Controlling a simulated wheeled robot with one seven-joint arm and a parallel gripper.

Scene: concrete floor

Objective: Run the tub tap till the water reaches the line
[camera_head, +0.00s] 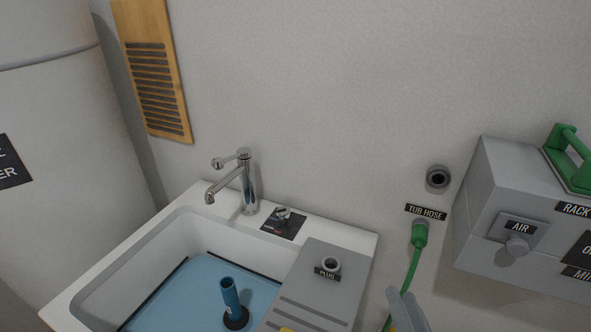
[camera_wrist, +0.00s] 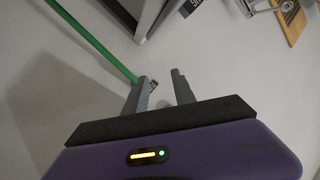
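The white tub (camera_head: 160,240) stands against the wall with blue water (camera_head: 200,290) in it. A dark line (camera_head: 165,282) runs along its inner walls, close to the water's edge. The chrome tap (camera_head: 248,188) rises from the tub's back rim, its spout over the tub; no stream shows. A blue pipe (camera_head: 230,295) with a dark base stands in the water. My gripper (camera_head: 402,312) is right of the tub, partly cut off by the frame. In the wrist view its fingers (camera_wrist: 163,84) are apart, with nothing seen held between them.
A green hose (camera_head: 412,275) hangs under the "TUB HOSE" label and passes close by my gripper. A grey board (camera_head: 325,292) marked "PLUG" lies over the tub's right side. A grey box (camera_head: 485,210) juts out at right. A white tank (camera_head: 60,150) stands at left.

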